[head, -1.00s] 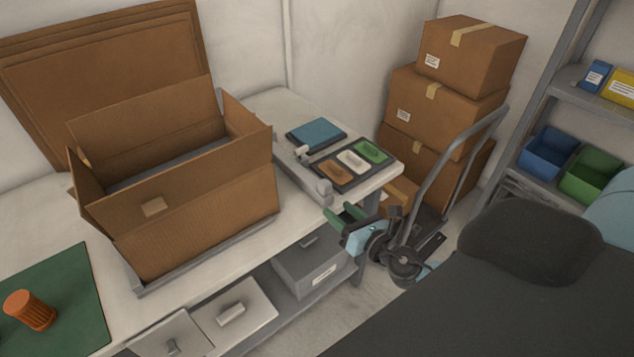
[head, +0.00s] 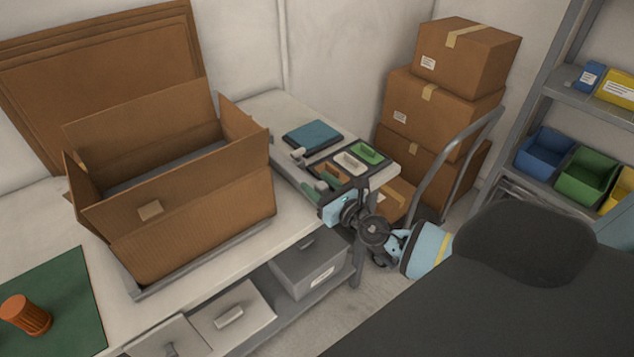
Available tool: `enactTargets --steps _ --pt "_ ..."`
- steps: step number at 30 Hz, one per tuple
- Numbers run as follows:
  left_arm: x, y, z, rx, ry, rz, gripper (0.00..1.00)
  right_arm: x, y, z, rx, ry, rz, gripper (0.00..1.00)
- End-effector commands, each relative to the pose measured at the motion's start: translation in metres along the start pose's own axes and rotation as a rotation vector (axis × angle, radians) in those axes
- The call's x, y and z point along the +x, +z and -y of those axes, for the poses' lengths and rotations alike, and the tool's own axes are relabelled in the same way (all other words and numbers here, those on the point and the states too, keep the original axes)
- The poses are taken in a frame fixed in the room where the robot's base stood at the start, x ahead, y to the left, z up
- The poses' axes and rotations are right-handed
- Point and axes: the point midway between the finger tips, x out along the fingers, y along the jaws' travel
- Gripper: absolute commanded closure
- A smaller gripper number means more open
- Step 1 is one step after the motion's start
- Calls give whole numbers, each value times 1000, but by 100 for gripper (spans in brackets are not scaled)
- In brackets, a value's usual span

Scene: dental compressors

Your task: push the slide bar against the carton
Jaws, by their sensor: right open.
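The open brown carton (head: 190,225) stands on the bench at the left, flaps up, in a low grey frame (head: 210,247). The grey slide bar (head: 284,171) lies to the right of the carton, with a strip of bare bench between them at the near end. A small pale knob (head: 298,153) stands on the bar's side. My right gripper (head: 319,187) is open, with its greenish fingers at the bar's near end and hiding part of it. I cannot tell whether they touch it. My left gripper is not in view.
A tray (head: 386,164) with coloured switches and a blue pad (head: 313,136) lie right of the bar. Stacked cartons (head: 440,103) on a hand truck (head: 447,165) stand beyond the bench. A green mat (head: 75,290) with an orange cylinder (head: 26,314) lies at the left.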

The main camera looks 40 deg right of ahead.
Motion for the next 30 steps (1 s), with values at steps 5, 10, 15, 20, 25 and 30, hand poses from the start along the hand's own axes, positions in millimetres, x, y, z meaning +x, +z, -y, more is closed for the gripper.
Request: enactTargets --steps 5,10,15,20,25,30 --pt "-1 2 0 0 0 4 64 10 0 -1 1 1 0 53" --pt "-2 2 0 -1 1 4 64 11 0 0 0 1 0 53" --pt "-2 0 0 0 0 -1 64 10 0 0 0 1 0 61" --pt "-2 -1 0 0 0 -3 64 10 0 0 0 1 0 82" --pt "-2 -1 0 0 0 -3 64 10 0 0 0 1 0 100" --pt "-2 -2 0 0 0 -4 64 10 0 -1 0 1 0 100"
